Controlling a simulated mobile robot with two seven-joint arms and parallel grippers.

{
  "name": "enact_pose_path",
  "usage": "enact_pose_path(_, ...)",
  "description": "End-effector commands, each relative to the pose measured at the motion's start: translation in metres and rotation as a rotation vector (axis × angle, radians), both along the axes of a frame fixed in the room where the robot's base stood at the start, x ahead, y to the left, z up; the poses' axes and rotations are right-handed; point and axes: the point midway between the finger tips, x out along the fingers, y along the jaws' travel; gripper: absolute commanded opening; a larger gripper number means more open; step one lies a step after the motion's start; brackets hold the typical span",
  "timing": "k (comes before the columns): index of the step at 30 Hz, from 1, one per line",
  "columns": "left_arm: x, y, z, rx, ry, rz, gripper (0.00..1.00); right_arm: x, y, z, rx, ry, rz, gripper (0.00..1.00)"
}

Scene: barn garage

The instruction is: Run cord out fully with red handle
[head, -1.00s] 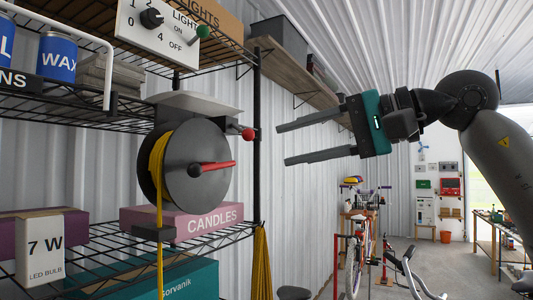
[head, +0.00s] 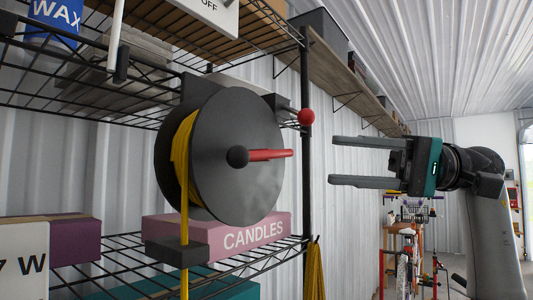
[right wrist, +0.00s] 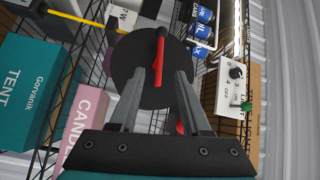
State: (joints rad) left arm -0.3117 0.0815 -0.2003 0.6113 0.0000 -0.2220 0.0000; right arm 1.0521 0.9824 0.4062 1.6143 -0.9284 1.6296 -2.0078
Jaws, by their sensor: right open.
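The dark grey cord reel (head: 235,190) hangs under the upper wire shelf. Yellow cord (head: 184,228) is wound on it and runs straight down through a dark guide block. The red handle (head: 268,155) points right from the reel's dark hub. My right gripper (head: 333,160) is open and empty, to the right of the handle and apart from it, fingers pointing left. In the right wrist view, the red handle (right wrist: 158,58) appears between and beyond the open fingers (right wrist: 160,74). My left gripper is not in view.
A red ball knob (head: 306,117) sits by the black shelf post, above and right of the handle. A pink CANDLES box (head: 255,232) stands on the lower shelf, behind the reel. More yellow cord (head: 314,270) hangs right of the post. Open space lies around my right gripper.

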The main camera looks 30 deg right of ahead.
Motion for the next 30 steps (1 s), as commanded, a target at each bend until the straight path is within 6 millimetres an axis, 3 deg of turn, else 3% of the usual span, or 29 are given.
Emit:
enact_pose_path(9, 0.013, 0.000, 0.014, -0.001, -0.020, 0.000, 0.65, 0.026, 0.064, 0.005, -0.002, 0.001, 0.003, 0.47)
enact_pose_path(15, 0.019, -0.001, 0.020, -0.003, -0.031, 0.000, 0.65, 0.038, 0.091, 0.007, 0.000, 0.001, 0.000, 0.47)
enact_pose_path(29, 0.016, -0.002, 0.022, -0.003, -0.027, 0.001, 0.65, 0.043, 0.103, 0.006, 0.001, 0.002, -0.002, 0.47)
enact_pose_path(30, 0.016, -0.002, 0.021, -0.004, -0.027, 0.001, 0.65, 0.043, 0.103, 0.006, 0.001, 0.001, -0.002, 0.43)
